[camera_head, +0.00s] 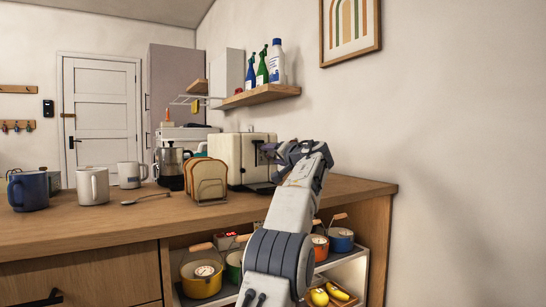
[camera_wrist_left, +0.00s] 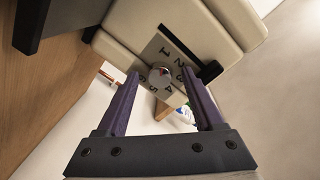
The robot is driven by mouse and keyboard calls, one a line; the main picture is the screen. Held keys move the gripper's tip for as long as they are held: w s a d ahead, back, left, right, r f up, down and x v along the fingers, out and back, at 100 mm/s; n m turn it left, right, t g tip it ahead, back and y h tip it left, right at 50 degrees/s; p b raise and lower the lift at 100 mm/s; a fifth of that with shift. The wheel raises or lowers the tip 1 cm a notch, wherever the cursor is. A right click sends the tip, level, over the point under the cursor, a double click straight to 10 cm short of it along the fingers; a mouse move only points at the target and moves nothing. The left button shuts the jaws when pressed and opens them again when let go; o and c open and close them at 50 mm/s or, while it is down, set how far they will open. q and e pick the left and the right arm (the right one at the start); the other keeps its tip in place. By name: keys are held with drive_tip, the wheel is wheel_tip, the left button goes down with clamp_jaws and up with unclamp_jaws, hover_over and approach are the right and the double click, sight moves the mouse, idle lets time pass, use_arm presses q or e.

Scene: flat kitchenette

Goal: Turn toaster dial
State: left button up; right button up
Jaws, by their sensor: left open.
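The cream toaster (camera_head: 228,148) stands on the wooden counter, and part of its body fills the top of the left wrist view (camera_wrist_left: 225,22). Its round dial (camera_wrist_left: 160,78) sits on a grey panel (camera_wrist_left: 170,52) with printed numbers around it. A black lever (camera_wrist_left: 209,72) is to the right of the numbers. My left gripper (camera_head: 303,150) is at the toaster's right end in the head view. In the wrist view its two purple fingers (camera_wrist_left: 160,74) are apart, with the dial between their tips. I cannot tell whether they touch it. The right gripper is not seen.
A toast rack with bread (camera_head: 207,178) stands before the toaster. A shelf with bottles (camera_head: 262,95) is above. The counter (camera_head: 130,222) is clear near its front edge.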

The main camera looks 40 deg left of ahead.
use_arm(q)
drive_tip(key=shift+s+d, duration=0.1)
drive_tip(key=shift+d, duration=0.2)
drive_tip(key=b+v, duration=0.3)
drive_tip(key=v, duration=0.6)
drive_tip(key=shift+s+d+b, duration=0.3)
